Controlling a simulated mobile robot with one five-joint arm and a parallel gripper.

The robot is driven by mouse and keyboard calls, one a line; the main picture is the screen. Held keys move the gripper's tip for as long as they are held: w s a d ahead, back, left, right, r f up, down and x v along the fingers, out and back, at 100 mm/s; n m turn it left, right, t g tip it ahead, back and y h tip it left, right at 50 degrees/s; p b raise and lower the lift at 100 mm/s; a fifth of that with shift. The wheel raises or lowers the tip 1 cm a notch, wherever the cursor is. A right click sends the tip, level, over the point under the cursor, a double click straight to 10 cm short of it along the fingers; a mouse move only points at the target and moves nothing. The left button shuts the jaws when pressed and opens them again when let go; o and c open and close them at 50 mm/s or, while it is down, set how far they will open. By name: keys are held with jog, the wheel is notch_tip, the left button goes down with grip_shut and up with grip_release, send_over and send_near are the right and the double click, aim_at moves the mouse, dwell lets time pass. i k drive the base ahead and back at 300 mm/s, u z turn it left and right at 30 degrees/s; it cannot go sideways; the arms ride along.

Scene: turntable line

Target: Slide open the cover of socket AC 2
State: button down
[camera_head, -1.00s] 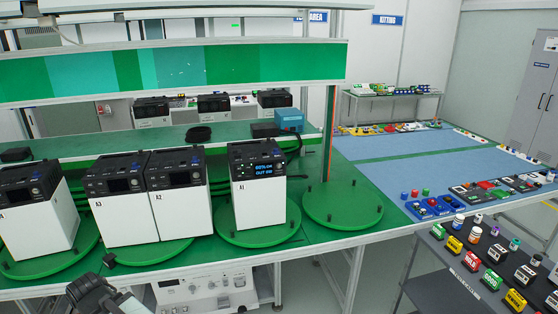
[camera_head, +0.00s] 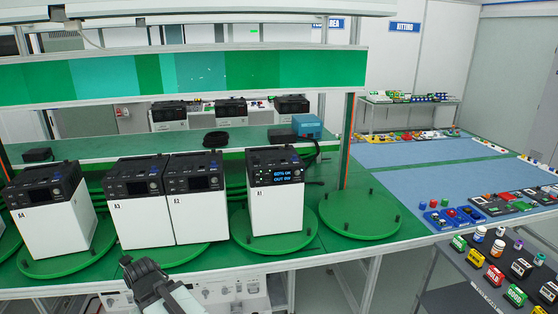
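No socket marked AC 2 and no sliding cover can be made out in this view. Several white power units with black tops stand on the bench: A1 (camera_head: 276,210) with a lit screen, A2 (camera_head: 202,215), A3 (camera_head: 142,218) and A4 (camera_head: 52,228). Their screen sides face me; any sockets on them are too small to tell or hidden. My gripper (camera_head: 142,272) is at the bottom, in front of and below A3, apart from the units. Its fingertips are not clear, so I cannot tell whether it is open.
The units stand on round green turntables (camera_head: 298,241); the right turntable (camera_head: 360,216) carries only small dark pegs. A shelf with a green panel (camera_head: 230,72) hangs above the bench. A grey cart (camera_head: 462,299) with small parts stands at the right. A blue box (camera_head: 308,125) sits behind A1.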

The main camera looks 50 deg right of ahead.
aim_at(276, 204)
jog(key=z, duration=0.05)
jog(key=i, duration=0.95)
jog(key=u, duration=0.1)
